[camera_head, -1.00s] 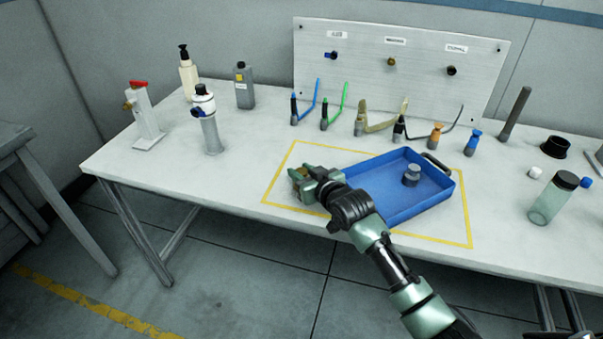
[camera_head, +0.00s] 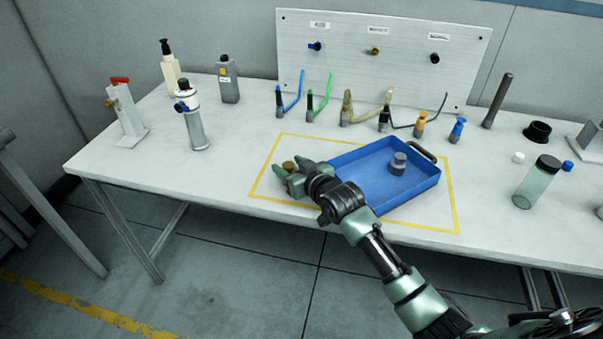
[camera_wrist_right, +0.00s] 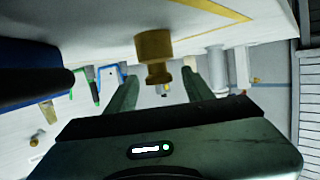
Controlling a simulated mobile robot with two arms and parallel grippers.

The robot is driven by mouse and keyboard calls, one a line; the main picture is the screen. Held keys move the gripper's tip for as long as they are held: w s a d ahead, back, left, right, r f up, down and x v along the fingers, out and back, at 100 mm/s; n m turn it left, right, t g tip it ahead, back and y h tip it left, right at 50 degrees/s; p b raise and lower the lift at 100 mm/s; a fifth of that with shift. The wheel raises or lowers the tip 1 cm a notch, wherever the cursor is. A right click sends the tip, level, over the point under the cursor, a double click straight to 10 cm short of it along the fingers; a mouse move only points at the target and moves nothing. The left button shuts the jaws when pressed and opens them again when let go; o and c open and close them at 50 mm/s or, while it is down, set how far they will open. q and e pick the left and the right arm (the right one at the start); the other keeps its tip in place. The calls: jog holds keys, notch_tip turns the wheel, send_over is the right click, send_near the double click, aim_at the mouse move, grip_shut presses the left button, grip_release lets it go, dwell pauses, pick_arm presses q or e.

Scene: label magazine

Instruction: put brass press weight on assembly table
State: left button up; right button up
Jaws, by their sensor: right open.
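The brass press weight (camera_head: 289,165) stands on the assembly table (camera_head: 235,172), inside the left end of the yellow outline and left of the blue tray. In the right wrist view, which shows the scene upside down, the weight (camera_wrist_right: 155,52) has its wide base against the white tabletop and its narrow knob towards my gripper. My right gripper (camera_head: 291,170) is open, with one finger on each side of the weight. In the wrist view gaps show between the knob and both fingers (camera_wrist_right: 156,88). My left gripper is out of view.
A blue tray (camera_head: 432,184) with a grey weight (camera_head: 398,164) lies right beside my right wrist. A pump bottle (camera_head: 170,68), a valve stand (camera_head: 125,115) and a grey cylinder (camera_head: 194,125) stand at the left. The tabletop between them and the outline is clear.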

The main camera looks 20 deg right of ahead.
jog(key=v, duration=1.1)
